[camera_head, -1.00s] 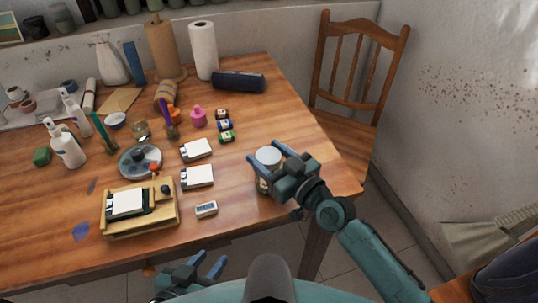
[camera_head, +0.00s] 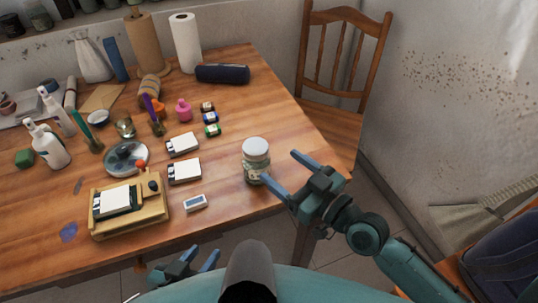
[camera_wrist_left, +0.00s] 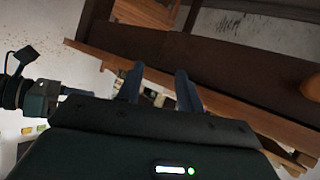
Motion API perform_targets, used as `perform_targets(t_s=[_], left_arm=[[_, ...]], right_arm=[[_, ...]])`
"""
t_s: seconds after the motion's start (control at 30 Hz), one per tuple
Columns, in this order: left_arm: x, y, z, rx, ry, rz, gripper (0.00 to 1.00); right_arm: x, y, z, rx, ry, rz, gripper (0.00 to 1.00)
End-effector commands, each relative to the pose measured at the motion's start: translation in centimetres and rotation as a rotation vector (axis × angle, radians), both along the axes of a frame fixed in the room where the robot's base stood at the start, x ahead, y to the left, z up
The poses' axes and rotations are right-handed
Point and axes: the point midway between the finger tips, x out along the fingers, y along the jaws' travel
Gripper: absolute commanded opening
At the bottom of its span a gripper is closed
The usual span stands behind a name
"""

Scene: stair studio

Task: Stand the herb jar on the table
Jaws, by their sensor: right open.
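The herb jar (camera_head: 256,162), a glass jar with a pale lid, stands upright on the wooden table (camera_head: 245,215) near its right front edge. My right gripper (camera_head: 279,166) is open just to the right of the jar. Its fingers are spread and nothing is between them. The lower finger's tip is close to the jar's lower right side; I cannot tell whether it touches. My left gripper (camera_head: 203,255) is low in front of the table's front edge, open and empty. Its two parted fingers also show in the left wrist view (camera_wrist_left: 160,75).
A small white device (camera_head: 195,203), white-topped boxes (camera_head: 184,171) and a wooden tray (camera_head: 160,207) lie left of the jar. Small bottles (camera_head: 212,130) and a dark blue case (camera_head: 222,73) lie behind. A wooden chair (camera_head: 335,115) stands at the right. Table around the jar is clear.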

Motion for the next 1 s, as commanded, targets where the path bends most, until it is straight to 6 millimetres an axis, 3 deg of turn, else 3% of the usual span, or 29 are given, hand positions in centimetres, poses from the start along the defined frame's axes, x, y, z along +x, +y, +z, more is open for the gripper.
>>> perform_targets(t_s=[0.27, 0.47, 0.7, 0.8, 1.0], left_arm=[[0.0, 0.0, -0.2, -0.006, 0.000, 0.002, 0.36], [0.1, 0.1, 0.0, -0.007, -0.002, 0.004, 0.36], [0.1, 0.1, 0.0, -0.007, -0.003, 0.005, 0.36], [0.1, 0.1, 0.0, -0.006, -0.004, 0.005, 0.36], [0.1, 0.1, 0.0, -0.006, -0.004, 0.005, 0.36]], right_arm=[[-2.4, -1.6, -0.6, 0.003, 0.021, -0.008, 0.71], [-6.3, -2.0, -5.1, -0.008, 0.203, -0.113, 0.71], [-11.3, -5.3, -10.8, -0.076, 0.452, -0.319, 0.71], [-12.3, -6.2, -11.8, -0.094, 0.496, -0.362, 0.71], [-12.4, -6.4, -11.9, -0.100, 0.503, -0.370, 0.71]])
